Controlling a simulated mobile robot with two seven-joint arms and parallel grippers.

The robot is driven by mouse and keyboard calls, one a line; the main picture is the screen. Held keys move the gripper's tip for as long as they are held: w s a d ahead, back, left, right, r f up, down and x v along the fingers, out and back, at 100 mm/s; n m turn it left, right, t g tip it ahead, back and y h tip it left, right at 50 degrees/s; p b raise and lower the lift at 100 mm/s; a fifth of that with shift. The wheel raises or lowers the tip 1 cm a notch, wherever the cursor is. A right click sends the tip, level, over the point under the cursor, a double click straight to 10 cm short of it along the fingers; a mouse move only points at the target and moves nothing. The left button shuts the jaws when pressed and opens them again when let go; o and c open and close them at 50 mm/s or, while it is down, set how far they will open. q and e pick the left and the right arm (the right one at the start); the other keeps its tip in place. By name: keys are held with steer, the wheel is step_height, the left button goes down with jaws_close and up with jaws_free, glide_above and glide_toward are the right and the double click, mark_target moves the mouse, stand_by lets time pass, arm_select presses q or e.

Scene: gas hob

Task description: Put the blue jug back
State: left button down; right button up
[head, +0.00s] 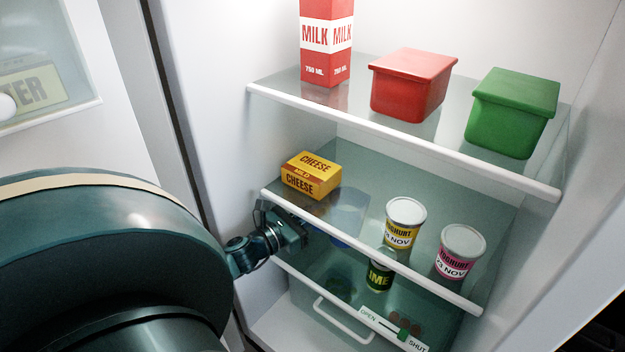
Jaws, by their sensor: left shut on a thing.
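The blue jug (348,212) shows as a pale, see-through blue shape in the fridge, right of my left gripper (302,230). It is near the front edge of the middle glass shelf, behind or beneath the glass; I cannot tell which. My left gripper reaches in from the left at that shelf's front edge, below the cheese, and is shut on the jug. The grip itself is small and dark, and the jug's handle is not clear. My right gripper is not in view.
The middle shelf (440,288) bears a cheese box (312,176), a yellow yoghurt pot (405,222) and a pink one (460,252). A lime jar (379,275) stands below. A milk carton (326,40), red tub (410,85) and green tub (512,112) are above. A drawer (343,322) is at the bottom.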

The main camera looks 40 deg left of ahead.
arm_select(q)
step_height(320, 180, down, 7)
steer(key=b, duration=0.3)
steer(key=shift+b, duration=0.4)
steer(key=shift+r, duration=0.1)
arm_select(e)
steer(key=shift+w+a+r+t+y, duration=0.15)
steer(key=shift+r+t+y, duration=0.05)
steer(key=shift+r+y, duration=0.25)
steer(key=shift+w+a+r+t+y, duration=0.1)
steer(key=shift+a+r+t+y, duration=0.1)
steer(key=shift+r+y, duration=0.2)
arm_select(q)
steer(key=c, duration=1.9)
jaws_free()
steer(key=shift+f, duration=0.2)
steer(key=o, duration=0.4)
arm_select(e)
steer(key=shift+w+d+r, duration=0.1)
arm_select(q)
steer(key=shift+r, duration=0.15)
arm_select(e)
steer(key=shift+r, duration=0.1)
